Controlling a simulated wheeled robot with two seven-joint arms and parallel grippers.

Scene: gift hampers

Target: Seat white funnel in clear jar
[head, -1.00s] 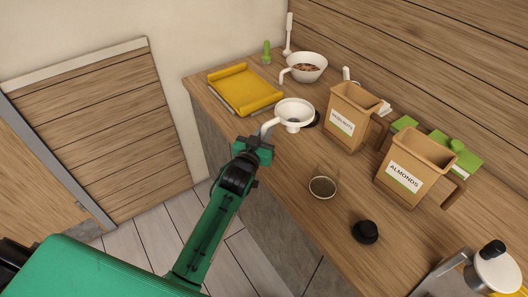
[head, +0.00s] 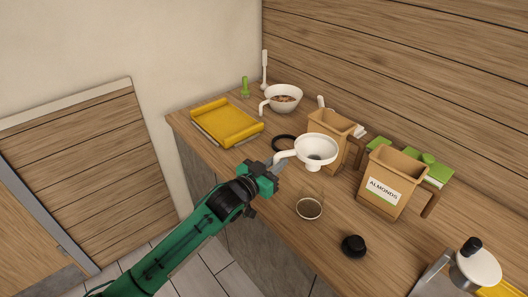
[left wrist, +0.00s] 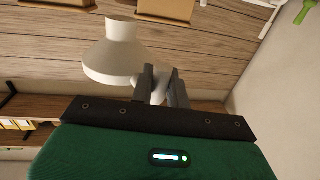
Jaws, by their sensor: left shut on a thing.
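The white funnel (head: 316,147) is held in the air by its side handle, wide mouth up. My left gripper (head: 274,166) is shut on that handle. The left wrist view shows the funnel (left wrist: 115,58) and the grey fingers (left wrist: 160,85) closed on its handle. The clear jar (head: 309,208) stands upright on the counter, below and slightly left of the funnel in the head view. Its glass walls are faint and its round bottom looks dark. The funnel is apart from the jar. My right gripper is not in view.
Tan almonds bin (head: 388,187) and another tan bin (head: 330,123) stand behind. A black lid (head: 354,246) lies front right of the jar. A black ring (head: 284,144), yellow tray (head: 227,122) and white bowl (head: 283,99) sit further left and back. Counter (head: 275,209) is clear around the jar.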

